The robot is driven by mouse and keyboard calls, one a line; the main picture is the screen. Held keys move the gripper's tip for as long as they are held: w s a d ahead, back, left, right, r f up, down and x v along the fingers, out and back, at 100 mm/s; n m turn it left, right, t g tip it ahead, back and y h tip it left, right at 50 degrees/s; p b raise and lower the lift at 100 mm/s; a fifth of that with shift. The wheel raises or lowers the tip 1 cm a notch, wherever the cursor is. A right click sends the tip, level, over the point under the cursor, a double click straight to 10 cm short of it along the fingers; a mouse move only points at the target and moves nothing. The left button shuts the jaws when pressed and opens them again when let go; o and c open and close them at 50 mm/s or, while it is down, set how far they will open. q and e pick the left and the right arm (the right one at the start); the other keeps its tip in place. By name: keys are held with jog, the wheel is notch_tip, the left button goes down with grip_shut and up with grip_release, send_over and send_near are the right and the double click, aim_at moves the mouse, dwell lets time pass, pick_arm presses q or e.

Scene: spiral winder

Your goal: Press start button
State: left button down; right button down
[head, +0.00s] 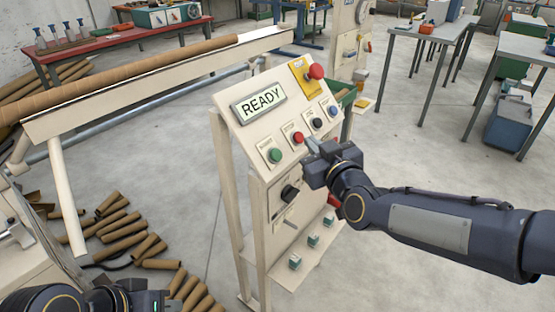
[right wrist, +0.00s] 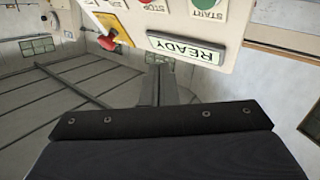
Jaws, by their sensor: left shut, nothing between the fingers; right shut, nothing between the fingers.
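The green start button (head: 274,155) is on the lower left of the sloped control panel (head: 237,123). Its green disc and START label also show at the top edge of the right wrist view (right wrist: 208,4), partly cut off. My right gripper (head: 311,146) is shut and empty, in front of the panel, to the right of the green button and near the red button (head: 298,137). Its closed fingers (right wrist: 158,84) point at the panel in the right wrist view; I cannot tell whether they touch it. My left gripper (head: 132,298) is low at the left, partly cut off, away from the panel.
The display (head: 259,105) reads READY. A red mushroom button (head: 316,72) on a yellow plate sits at the panel's top right, with black (head: 317,123) and blue (head: 332,111) buttons below. Cardboard tubes (head: 120,226) lie on the floor at left. A long tube (head: 140,72) rests on the machine.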

aim_at(279, 150)
dwell(0.3)
jog(key=w+a+f+b, duration=0.2)
jog(key=w+a+f, duration=0.1)
jog(key=a+f, duration=0.2)
jog(key=shift+w+a+f+b, duration=0.3)
jog(key=shift+w, duration=0.05)
jog(key=shift+f, duration=0.1)
dwell(2.0)
jog(key=shift+w+a+f, duration=0.15)
jog(key=shift+w+a, duration=0.05)
jog(key=shift+a, duration=0.05)
jog(key=shift+w+a+f+b, duration=0.15)
jog(key=shift+a+f+b, duration=0.15)
jog(key=shift+b, duration=0.2)
dwell(0.6)
dwell(0.3)
jog(key=shift+s+d+r, duration=0.35)
jog(key=shift+d+r, duration=0.15)
jog(key=shift+d, duration=0.05)
